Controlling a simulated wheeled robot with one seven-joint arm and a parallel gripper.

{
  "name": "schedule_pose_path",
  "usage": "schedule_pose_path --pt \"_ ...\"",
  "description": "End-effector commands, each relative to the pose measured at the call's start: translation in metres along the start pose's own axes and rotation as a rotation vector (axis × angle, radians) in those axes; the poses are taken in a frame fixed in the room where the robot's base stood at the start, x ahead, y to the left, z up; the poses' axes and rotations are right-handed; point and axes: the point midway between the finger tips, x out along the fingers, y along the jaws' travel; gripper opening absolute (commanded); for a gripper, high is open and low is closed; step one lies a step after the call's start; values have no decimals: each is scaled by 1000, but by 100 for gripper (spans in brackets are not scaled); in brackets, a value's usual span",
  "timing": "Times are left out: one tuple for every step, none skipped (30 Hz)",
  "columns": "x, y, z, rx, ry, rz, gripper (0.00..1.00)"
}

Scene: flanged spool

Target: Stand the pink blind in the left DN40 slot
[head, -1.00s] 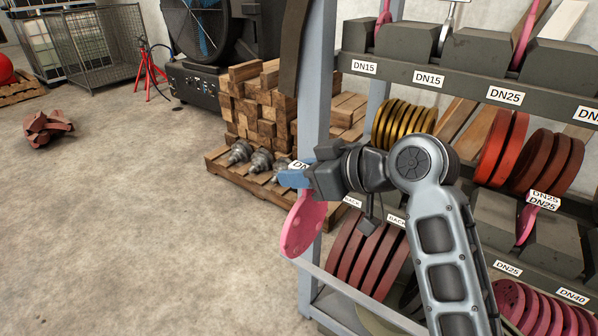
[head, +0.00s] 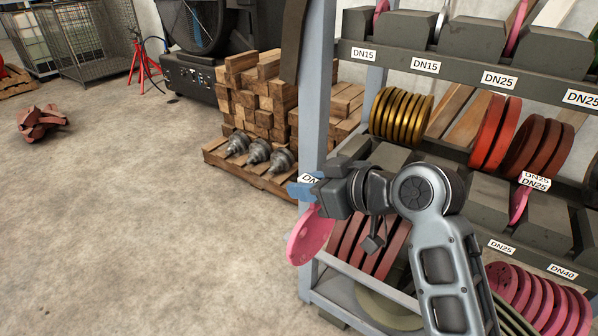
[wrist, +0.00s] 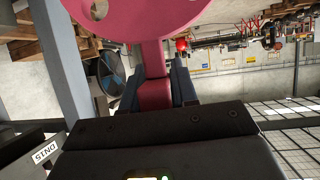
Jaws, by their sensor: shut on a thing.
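Part of a label near my gripper is covered. I cannot tell which slot is the left DN40 slot. My arm hides part of the middle shelf.
The blue-grey rack post (head: 315,100) stands close beside the blind. Gold rings (head: 402,116), red discs (head: 495,132) and pink flanges (head: 540,300) fill the shelves. A pallet of wooden blocks (head: 262,95) stands behind.

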Motion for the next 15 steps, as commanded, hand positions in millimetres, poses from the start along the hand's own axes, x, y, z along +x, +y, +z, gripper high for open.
schedule_pose_path --pt "-3 1 3 5 8 16 0" --pt "-4 1 7 9 7 24 0" --pt "-5 2 15 17 6 39 0" --pt "-7 3 22 25 6 52 0" --pt "-8 3 27 31 6 66 0" --pt "-10 4 36 39 5 84 0" --pt "-12 5 42 47 6 99 0" --pt "-14 6 52 58 4 118 0" --pt "-16 7 64 70 3 143 0" --pt "-19 9 72 79 4 163 0" --pt "-21 10 81 89 3 183 0" --pt "-24 11 93 102 4 209 0" --pt "-26 13 103 112 3 230 0" --pt "-28 14 112 122 4 252 0" --pt "-31 15 125 134 3 280 0"
